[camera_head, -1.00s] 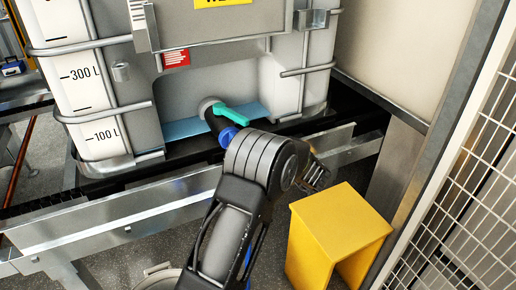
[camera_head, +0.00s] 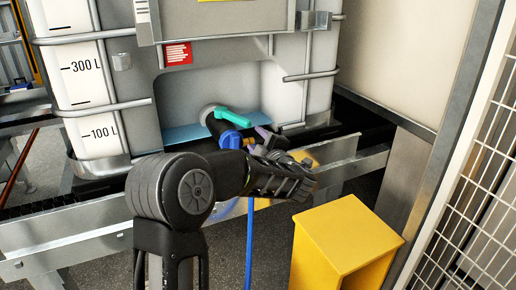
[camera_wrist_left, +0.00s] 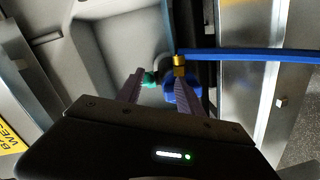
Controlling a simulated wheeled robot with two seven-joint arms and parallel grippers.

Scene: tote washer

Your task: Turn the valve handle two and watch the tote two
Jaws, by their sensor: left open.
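The tote (camera_head: 190,100) is a large pale tank in a metal frame, with litre marks on its left side. At its lower front is a black valve with a teal valve handle (camera_head: 232,117) pointing right and slightly down, and a blue cap (camera_head: 231,139) at its outlet. My left gripper (camera_head: 257,140) is just right of the cap, partly hidden by its own wrist. In the left wrist view its two fingers (camera_wrist_left: 160,80) are apart, with the teal handle (camera_wrist_left: 150,79) and part of the blue cap (camera_wrist_left: 180,91) showing beyond and between them. I cannot tell whether they touch. My right gripper is not in view.
A blue hose (camera_head: 250,240) hangs below the valve; the wrist view shows its brass fitting (camera_wrist_left: 180,63). A metal rail (camera_head: 70,235) runs in front of the tote. A yellow step (camera_head: 350,240) stands at lower right, beside a wire mesh panel (camera_head: 470,200).

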